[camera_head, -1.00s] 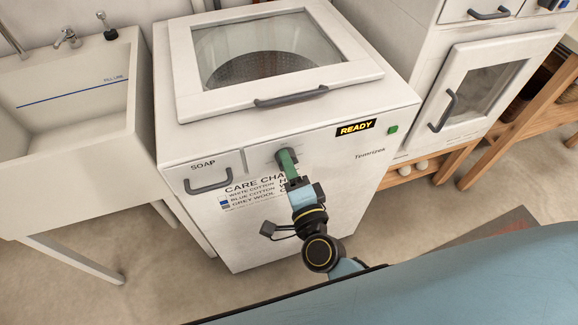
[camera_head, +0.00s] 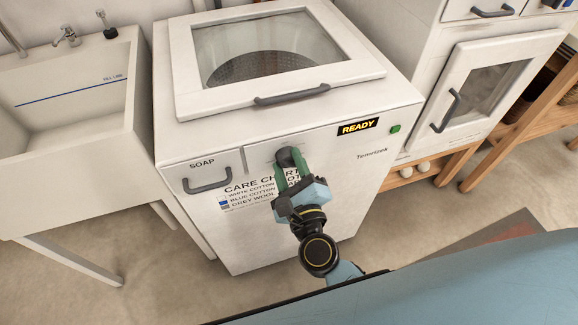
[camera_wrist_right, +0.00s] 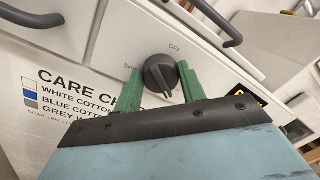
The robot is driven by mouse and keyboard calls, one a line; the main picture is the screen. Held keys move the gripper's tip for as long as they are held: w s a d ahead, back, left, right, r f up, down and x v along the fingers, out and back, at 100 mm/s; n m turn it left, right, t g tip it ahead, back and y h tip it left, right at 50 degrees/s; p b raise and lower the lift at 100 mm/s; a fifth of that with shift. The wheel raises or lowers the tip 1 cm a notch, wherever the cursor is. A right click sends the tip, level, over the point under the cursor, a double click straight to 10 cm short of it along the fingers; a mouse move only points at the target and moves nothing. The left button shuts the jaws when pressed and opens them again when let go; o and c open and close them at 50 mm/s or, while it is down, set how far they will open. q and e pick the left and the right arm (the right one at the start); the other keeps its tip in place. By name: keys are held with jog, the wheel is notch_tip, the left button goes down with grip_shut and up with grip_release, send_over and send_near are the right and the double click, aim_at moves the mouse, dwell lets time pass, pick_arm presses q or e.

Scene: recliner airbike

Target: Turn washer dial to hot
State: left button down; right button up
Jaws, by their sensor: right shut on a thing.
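The white washer (camera_head: 350,185) stands in the middle of the head view. Its dark round dial (camera_wrist_right: 159,72) is on the front panel, with "OFF" readable above it and part of "SPIN" to its left in the right wrist view. No "hot" mark at the dial is readable. The dial's ridge slants toward the lower right; which mark it points at I cannot tell. My right gripper (camera_head: 291,158) is at the dial, its two green fingers on either side, shut on it. My left gripper is not in view.
A soap drawer handle (camera_head: 208,186) is left of the dial. The lid handle (camera_head: 292,94) sticks out above it. A lit "READY" display (camera_head: 358,126) and a green button (camera_head: 395,128) are to the right. A sink (camera_head: 70,130) stands left, a white cabinet (camera_head: 470,100) right.

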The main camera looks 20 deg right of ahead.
jog(key=shift+m, duration=1)
jog(key=m+b, duration=0.1)
jog(key=m, duration=0.3)
jog(key=shift+m, duration=0.4)
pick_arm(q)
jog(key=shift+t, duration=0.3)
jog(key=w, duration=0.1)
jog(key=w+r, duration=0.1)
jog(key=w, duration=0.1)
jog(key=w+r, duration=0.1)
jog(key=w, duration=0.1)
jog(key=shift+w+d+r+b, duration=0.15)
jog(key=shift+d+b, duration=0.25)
pick_arm(e)
jog(key=m, duration=0.4)
jog(key=shift+d+r+g+h, duration=0.1)
jog(key=shift+g+h, duration=0.2)
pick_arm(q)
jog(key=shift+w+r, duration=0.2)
pick_arm(e)
jog(key=shift+m, duration=0.3)
jog(key=o, duration=1)
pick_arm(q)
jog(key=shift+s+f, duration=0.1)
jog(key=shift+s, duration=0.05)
